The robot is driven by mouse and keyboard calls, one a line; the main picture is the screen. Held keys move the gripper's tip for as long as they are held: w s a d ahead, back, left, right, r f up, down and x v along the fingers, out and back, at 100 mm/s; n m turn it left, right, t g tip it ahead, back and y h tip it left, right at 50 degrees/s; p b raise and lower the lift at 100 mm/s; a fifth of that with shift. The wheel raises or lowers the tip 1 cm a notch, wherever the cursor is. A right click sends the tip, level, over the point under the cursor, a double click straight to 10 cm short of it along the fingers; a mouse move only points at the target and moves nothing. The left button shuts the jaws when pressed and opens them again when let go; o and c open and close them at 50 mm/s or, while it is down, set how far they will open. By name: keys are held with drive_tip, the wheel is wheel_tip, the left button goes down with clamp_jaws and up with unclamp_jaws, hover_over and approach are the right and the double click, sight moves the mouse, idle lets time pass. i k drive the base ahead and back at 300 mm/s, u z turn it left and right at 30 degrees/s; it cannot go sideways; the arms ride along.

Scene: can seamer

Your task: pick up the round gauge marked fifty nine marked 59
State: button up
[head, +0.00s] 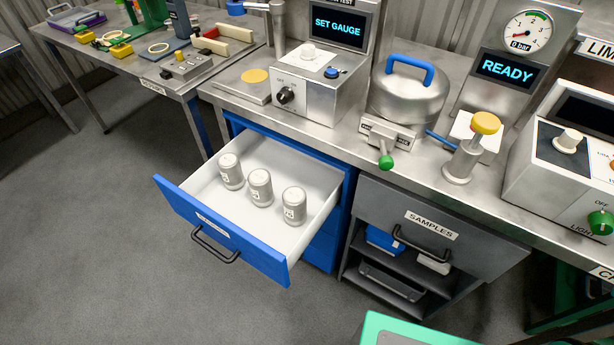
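Three round grey gauges stand upright in a row in the open blue drawer (233,241), with gaps between them. They are the left gauge (231,171), the middle gauge (260,188) and the right gauge (294,207). Each has a pale top and a small white number mark on its side. The marks are too small to read surely, so I cannot tell which one is marked 59. My gripper is not in view.
The drawer's white floor (308,172) is bare around the gauges. The bench above holds a control box (318,93) with a SET GAUGE screen, a lidded pot (405,97) and a yellow-knobbed post (465,160). A closed SAMPLES drawer (400,225) is at right. The floor at left is clear.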

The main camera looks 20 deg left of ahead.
sight(260, 185)
drive_tip(key=z, duration=1.4)
drive_tip(key=k, duration=1.8)
drive_tip(key=u, duration=2.15)
drive_tip(key=i, duration=1)
drive_tip(key=z, duration=0.05)
